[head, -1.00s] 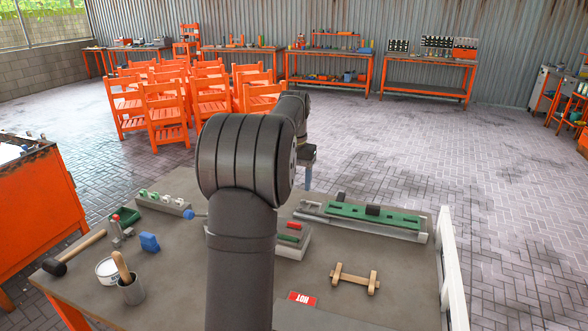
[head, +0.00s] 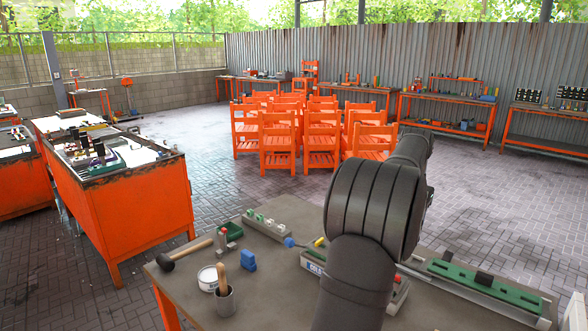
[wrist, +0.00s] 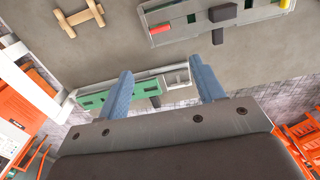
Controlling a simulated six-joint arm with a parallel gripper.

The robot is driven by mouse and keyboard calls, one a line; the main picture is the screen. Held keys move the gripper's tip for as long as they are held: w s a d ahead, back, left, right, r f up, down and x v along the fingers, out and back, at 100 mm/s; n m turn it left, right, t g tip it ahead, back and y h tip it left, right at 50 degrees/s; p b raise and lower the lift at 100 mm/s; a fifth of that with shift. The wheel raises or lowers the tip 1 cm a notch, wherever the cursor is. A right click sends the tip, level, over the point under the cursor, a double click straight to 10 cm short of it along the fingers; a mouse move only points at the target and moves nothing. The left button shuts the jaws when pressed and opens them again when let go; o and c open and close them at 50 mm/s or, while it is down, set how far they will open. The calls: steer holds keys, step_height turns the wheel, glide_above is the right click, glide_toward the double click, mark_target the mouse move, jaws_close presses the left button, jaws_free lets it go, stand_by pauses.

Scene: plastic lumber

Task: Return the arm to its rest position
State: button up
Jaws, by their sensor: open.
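My gripper (wrist: 163,71) shows in the wrist view as two blue fingers spread apart with nothing between them. It is open, above the workbench. Behind the fingers lies a green fixture (wrist: 92,101) with a dark block. In the head view my arm rises from the bottom, right of centre, and hides the gripper. The green fixture (head: 455,276) lies there on the right part of the grey workbench (head: 262,295).
A wooden piece (wrist: 79,18) shows in the wrist view. An orange cabinet (head: 135,225) stands left; orange chairs (head: 278,141) stand beyond.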

step_height(320, 180, down, 16)
steer(key=shift+f, duration=0.25)
stand_by(0.5)
step_height(320, 180, up, 18)
step_height(320, 180, down, 18)
steer(key=shift+r, duration=0.1)
steer(key=shift+m, duration=0.6)
step_height(320, 180, up, 17)
step_height(320, 180, down, 17)
steer(key=n, duration=0.8)
steer(key=shift+n, duration=0.4)
